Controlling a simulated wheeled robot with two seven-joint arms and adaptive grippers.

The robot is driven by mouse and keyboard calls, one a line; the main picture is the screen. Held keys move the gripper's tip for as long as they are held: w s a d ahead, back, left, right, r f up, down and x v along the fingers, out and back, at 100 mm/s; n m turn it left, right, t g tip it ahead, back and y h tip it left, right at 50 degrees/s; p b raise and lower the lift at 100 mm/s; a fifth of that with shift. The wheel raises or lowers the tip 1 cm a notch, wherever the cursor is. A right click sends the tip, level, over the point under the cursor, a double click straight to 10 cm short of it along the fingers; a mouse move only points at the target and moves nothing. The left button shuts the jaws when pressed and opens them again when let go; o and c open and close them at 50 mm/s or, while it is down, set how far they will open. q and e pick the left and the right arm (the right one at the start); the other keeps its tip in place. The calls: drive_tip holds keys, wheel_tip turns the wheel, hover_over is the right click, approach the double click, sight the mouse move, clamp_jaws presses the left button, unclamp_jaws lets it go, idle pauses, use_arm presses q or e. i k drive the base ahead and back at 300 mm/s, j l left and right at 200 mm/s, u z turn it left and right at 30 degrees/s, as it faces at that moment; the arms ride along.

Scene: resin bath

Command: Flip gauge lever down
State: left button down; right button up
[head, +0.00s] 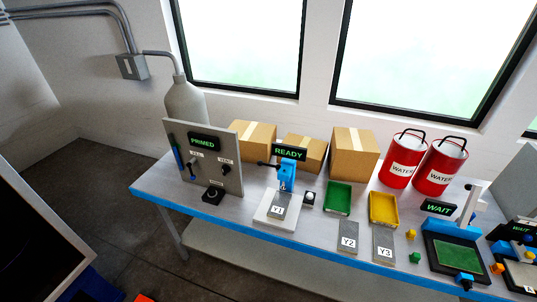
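A blue gauge (287,177) stands on a white base (267,220) near the middle of the table. A dark lever (268,164) with a round knob sticks out to the left from its upper part, roughly level. A grey plate marked Y1 (278,208) is on the base below the gauge head. A black display reading READY (289,152) is above the gauge. Neither of my grippers shows in the head view.
A grey panel (225,180) with a PRIMED display stands left of the gauge. A small box with a white button (309,198), a green tray (338,196) and a yellow tray (384,208) stand right. Cardboard boxes (355,152) and red water cans (402,160) stand behind.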

sight(260, 163)
drive_tip(key=k+j+z, duration=0.15)
drive_tip(key=z, duration=0.3)
drive_tip(key=k+j+z, duration=0.2)
drive_tip(key=z, duration=0.25)
drive_tip(key=j, duration=0.1)
